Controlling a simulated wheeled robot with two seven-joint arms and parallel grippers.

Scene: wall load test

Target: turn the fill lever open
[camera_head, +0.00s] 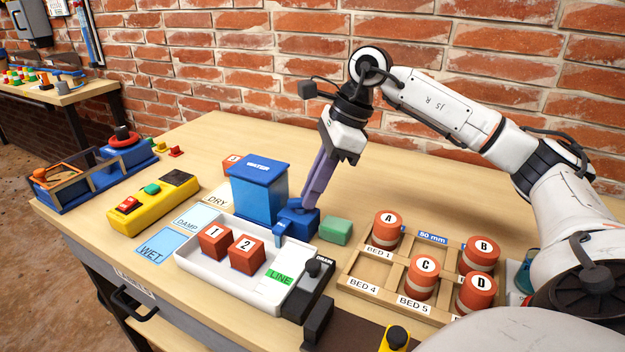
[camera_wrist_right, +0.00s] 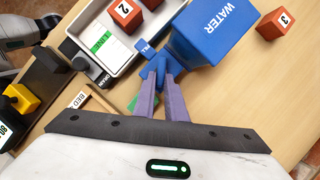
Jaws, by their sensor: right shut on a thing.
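The blue water tank (camera_head: 260,190), labelled WATER, stands at the back edge of the white tray. A blue valve block (camera_head: 303,228) sits at its right side, and a small blue spout (camera_head: 280,232) points over the tray. My right gripper (camera_head: 308,202) reaches down to the valve with purple fingers. In the right wrist view, the fingers (camera_wrist_right: 165,82) close on a blue part at the valve, the fill lever (camera_wrist_right: 160,66). The fingers partly hide it, so its exact angle is hard to tell. My left gripper is not in view.
The white tray (camera_head: 200,262) holds red blocks 1 (camera_head: 214,242) and 2 (camera_head: 247,254) and a green LINE label. A black drain knob (camera_head: 314,267) is at its right. A green block (camera_head: 336,231) lies close to the valve. A wooden rack (camera_head: 364,270) holds several lettered cylinders.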

